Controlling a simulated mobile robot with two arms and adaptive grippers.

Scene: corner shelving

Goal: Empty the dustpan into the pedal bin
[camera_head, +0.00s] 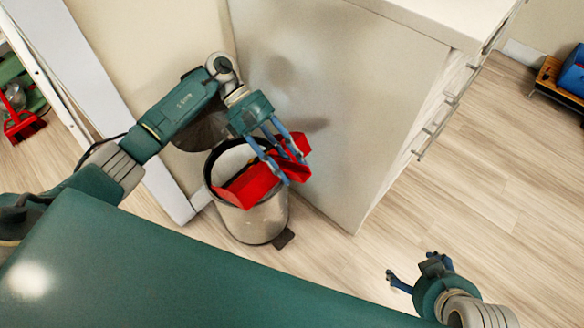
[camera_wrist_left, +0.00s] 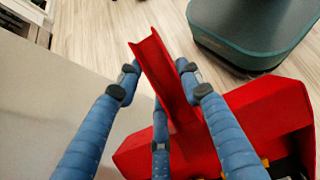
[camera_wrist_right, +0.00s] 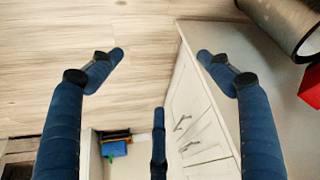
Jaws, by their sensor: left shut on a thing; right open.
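The red dustpan (camera_head: 247,187) is held by its handle (camera_wrist_left: 160,62) in my left gripper (camera_head: 283,160), over the mouth of the pedal bin. The pan part, tilted, lies across the bin's opening. In the left wrist view the pan (camera_wrist_left: 268,108) is at the lower right, with small dark and yellow bits at its edge that I cannot make out. The metal pedal bin (camera_head: 262,220) stands upright with its dark lid (camera_head: 203,132) raised at the back and its pedal (camera_head: 285,239) in front. My right gripper (camera_head: 416,272) is open and empty, away from the bin.
A white drawer cabinet (camera_head: 375,110) stands right of the bin, close to my left gripper. A white panel edge (camera_head: 165,185) is on the left. A red brush-like thing (camera_head: 24,126) lies far left. Wooden floor (camera_head: 490,190) is clear at right.

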